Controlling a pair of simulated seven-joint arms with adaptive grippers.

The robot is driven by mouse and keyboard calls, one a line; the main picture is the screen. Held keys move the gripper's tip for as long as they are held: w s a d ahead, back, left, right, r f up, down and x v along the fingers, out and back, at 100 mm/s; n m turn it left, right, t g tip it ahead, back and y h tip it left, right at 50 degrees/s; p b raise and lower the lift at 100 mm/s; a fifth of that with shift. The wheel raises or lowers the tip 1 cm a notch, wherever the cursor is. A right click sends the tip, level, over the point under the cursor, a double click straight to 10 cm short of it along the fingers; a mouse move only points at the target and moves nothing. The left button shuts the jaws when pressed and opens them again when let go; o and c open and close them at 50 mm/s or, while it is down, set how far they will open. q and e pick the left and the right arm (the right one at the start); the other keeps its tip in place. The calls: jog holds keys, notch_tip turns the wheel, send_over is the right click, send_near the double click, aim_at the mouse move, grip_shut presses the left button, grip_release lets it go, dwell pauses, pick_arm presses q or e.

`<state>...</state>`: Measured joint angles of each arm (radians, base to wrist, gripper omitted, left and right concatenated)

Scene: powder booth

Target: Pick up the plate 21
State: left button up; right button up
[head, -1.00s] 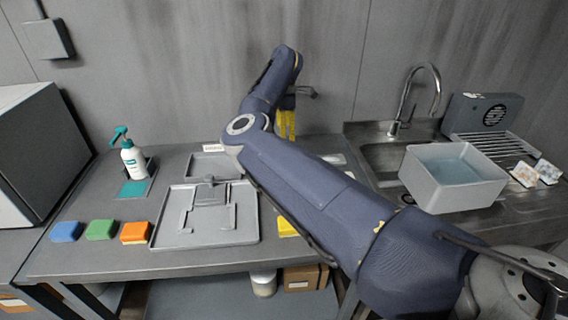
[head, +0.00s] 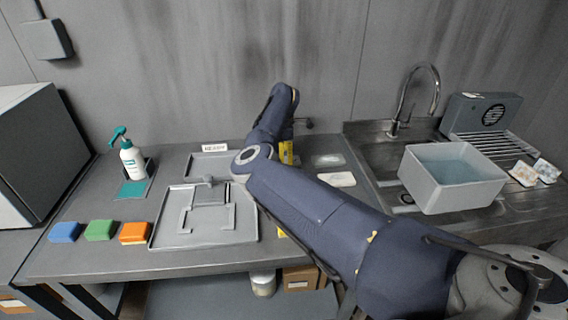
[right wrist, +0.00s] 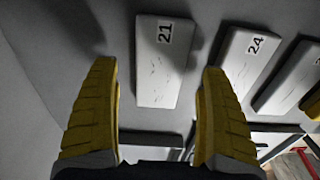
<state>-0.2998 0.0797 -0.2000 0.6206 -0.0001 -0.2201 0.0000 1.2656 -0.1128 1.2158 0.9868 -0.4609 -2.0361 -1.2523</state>
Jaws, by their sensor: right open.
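Plate 21 (right wrist: 162,88) is a white slab with thin dark marks and a black number 21, lying on the grey surface in the right wrist view. My right gripper (right wrist: 159,68) is open, with its two yellow fingers spread on either side of the plate's line and nothing held between them. In the head view my right gripper (head: 287,152) is mostly behind my own arm, low over the back of the bench. I cannot make out plate 21's number in the head view. My left gripper is not in view.
Plate 24 (right wrist: 240,62) lies right of plate 21, with another white plate (right wrist: 288,78) beyond. The bench also holds a grey fixture tray (head: 240,232), a pump bottle (head: 132,160) and blue, green and orange blocks.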

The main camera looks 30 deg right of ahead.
jog(key=shift+f, duration=1)
jog(key=c, duration=1.7)
